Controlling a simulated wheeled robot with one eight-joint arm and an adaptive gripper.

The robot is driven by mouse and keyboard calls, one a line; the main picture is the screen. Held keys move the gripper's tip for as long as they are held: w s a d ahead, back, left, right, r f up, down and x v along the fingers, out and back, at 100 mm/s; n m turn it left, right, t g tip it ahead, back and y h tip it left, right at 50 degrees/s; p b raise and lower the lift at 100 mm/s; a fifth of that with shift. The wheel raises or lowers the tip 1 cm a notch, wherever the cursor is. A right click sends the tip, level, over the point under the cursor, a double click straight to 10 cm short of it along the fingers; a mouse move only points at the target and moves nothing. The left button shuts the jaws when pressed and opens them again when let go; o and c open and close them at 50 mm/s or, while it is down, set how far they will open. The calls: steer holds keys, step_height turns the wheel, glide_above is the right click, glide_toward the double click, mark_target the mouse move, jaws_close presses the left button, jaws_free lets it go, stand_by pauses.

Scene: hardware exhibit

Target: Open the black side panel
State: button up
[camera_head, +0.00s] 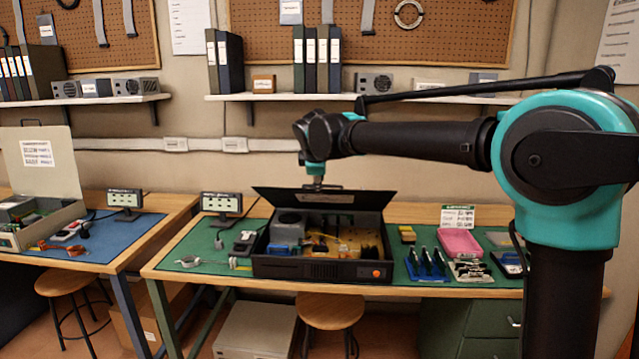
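A black computer case (320,268) lies on the green mat of the middle bench, with an orange round button at its front right. Its black side panel (285,199) stands raised and tilted at the back of the case, so the inside shows: a grey box at the left, a yellowish board and cables. My gripper (317,184) points down at the top middle of the panel, seemingly touching or just in front of it. A small handle-like part shows on the panel just below the gripper. The fingers are too small to tell whether they are shut on it.
Small screens (221,203) and (125,200) stand on the benches. A pink tray (459,243), a blue rack (427,266) and small parts lie right of the case. Stools (330,310) stand below. A shelf with binders (318,60) is behind my arm.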

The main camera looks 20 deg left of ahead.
steer(key=v, duration=2)
steer(key=shift+s+d+f, duration=0.15)
steer(key=shift+s+f, duration=0.05)
steer(key=shift+s, duration=0.1)
stand_by(1.3)
steer(key=shift+f, duration=0.1)
stand_by(0.3)
